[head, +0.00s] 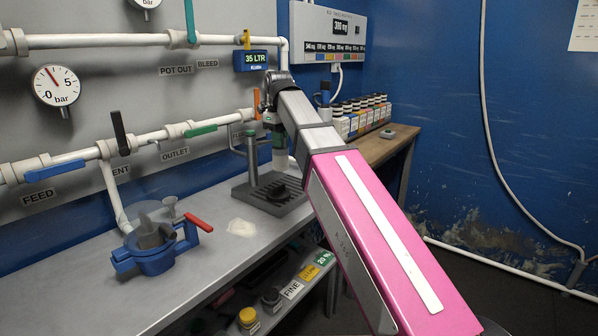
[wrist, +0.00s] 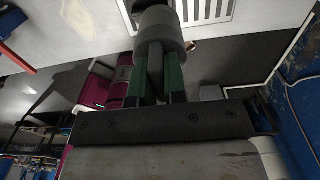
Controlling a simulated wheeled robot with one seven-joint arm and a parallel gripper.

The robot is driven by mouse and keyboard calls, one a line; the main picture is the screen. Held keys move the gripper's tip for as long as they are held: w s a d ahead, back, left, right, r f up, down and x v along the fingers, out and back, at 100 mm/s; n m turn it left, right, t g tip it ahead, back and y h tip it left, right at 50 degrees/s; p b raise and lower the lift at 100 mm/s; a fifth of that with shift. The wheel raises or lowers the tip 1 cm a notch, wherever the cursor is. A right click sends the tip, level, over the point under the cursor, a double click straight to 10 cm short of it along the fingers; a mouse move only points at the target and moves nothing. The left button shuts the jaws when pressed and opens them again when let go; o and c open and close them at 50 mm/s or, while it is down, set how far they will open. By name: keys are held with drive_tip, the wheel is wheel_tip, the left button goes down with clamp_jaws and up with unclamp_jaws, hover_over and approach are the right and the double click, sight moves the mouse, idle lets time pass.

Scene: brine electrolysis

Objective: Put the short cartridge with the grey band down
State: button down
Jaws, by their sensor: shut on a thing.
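A blue housing (head: 155,259) with a red handle stands on the grey bench (head: 110,300), beside a pale stain. Capped cartridges, one yellow-topped (head: 248,316), sit on the labelled lower shelf. Several bottles (head: 360,116) stand on the wooden bench behind. Pipes and valves line the wall.

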drive_tip(key=w+d+f, duration=0.6)
drive_tip(key=f, duration=0.3)
drive_tip(key=shift+w+f, duration=0.25)
drive_tip(key=shift+w, duration=0.1)
drive_tip(key=shift+d+f, duration=0.1)
drive_tip(key=c, duration=1.2)
unclamp_jaws()
drive_tip(key=shift+o, duration=0.2)
wheel_tip(320, 180, up, 12)
